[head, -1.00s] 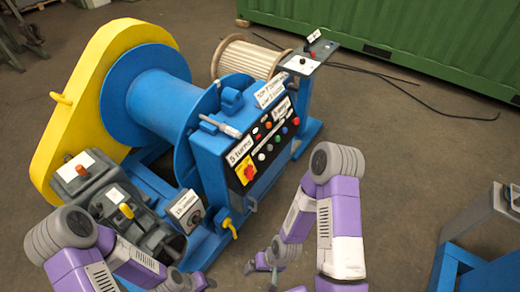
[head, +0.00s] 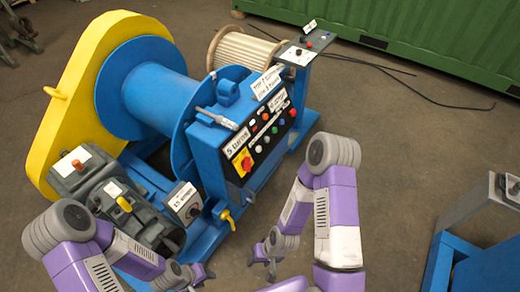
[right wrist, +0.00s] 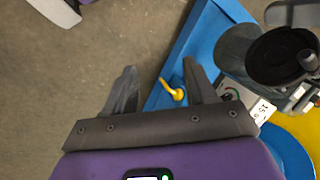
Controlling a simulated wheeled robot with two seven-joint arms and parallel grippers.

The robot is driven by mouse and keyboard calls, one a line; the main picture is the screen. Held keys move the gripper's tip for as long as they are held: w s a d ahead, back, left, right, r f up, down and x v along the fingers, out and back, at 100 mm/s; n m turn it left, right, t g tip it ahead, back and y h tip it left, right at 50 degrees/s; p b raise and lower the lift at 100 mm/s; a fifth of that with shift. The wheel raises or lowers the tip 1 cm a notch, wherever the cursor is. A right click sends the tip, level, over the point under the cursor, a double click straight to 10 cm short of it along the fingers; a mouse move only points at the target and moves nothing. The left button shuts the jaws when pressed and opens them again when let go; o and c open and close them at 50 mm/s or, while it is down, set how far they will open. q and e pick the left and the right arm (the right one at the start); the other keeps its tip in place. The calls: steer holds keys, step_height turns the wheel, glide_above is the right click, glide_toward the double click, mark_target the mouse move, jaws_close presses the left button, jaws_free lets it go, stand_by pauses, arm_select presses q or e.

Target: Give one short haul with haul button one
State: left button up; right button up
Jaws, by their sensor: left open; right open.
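The blue winch's black control panel (head: 268,132) carries several small coloured buttons and a red-and-yellow switch (head: 242,162) in the head view. A small grey stand (head: 308,46) behind it carries a red and a dark control. Labels are too small to tell which is haul button one. My right gripper (head: 262,262) is open and empty, in front of and below the panel, apart from it. In the right wrist view its open fingers (right wrist: 160,82) frame a yellow lever (right wrist: 176,94) on the blue frame, with no contact visible. My left gripper (head: 201,275) is open and low, left of the right one.
The blue drum (head: 160,92) and yellow guard (head: 62,125) stand left of the panel. A grey motor (head: 125,212) and a small labelled box (head: 183,203) sit low in front. A green container (head: 430,42) is behind.

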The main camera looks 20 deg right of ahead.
jaws_close()
stand_by(1.3)
